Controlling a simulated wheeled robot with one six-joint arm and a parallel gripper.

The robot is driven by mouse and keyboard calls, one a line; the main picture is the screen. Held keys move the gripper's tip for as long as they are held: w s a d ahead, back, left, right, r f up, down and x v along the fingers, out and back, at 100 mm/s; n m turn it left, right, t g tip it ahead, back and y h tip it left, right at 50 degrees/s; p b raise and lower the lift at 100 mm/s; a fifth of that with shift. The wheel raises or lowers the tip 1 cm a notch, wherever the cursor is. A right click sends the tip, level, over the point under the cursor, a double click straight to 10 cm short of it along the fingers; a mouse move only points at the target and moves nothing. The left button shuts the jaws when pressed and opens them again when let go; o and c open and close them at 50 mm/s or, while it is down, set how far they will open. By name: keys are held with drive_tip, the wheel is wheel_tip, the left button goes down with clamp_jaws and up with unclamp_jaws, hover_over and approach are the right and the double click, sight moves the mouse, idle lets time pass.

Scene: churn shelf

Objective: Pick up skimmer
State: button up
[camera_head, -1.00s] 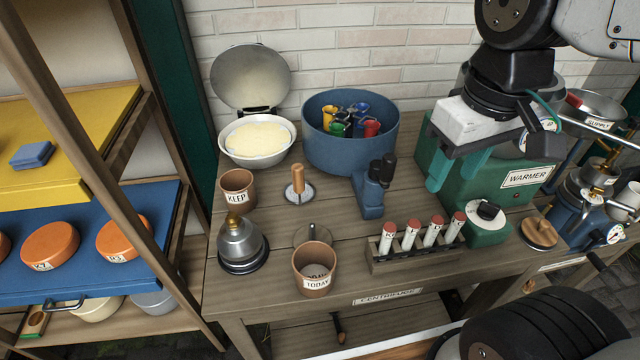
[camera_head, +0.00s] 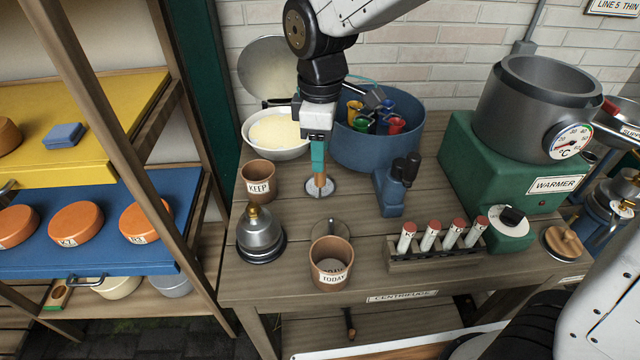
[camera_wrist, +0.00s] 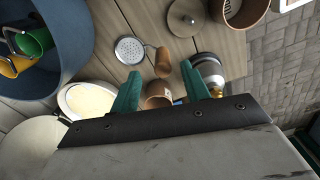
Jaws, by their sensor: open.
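The skimmer is a small perforated metal disc with an upright wooden handle. In the head view its disc (camera_head: 322,190) rests on the wooden bench, right of the KEEP cup. In the wrist view the disc (camera_wrist: 130,50) and handle (camera_wrist: 163,62) lie just beyond the fingertips. My gripper (camera_head: 318,168) has teal fingers and hangs directly over the skimmer in the head view, hiding the upper handle. In the wrist view the fingers of my gripper (camera_wrist: 160,86) are spread and empty, with the handle slightly ahead of the gap between them.
Close by are the KEEP cup (camera_head: 259,181), a bowl with pale contents (camera_head: 276,148), a blue tub (camera_head: 375,152) and a blue stand (camera_head: 391,196). In front are a metal bell-shaped weight (camera_head: 260,238), a TODAY cup (camera_head: 331,263) and a tube rack (camera_head: 430,262).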

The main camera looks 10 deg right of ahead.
drive_tip(key=f, duration=0.4)
drive_tip(key=shift+s+f, duration=0.2)
drive_tip(key=shift+f, duration=0.05)
drive_tip(key=shift+c, duration=0.4)
drive_tip(key=c, duration=0.9)
drive_tip(key=shift+o, duration=0.2)
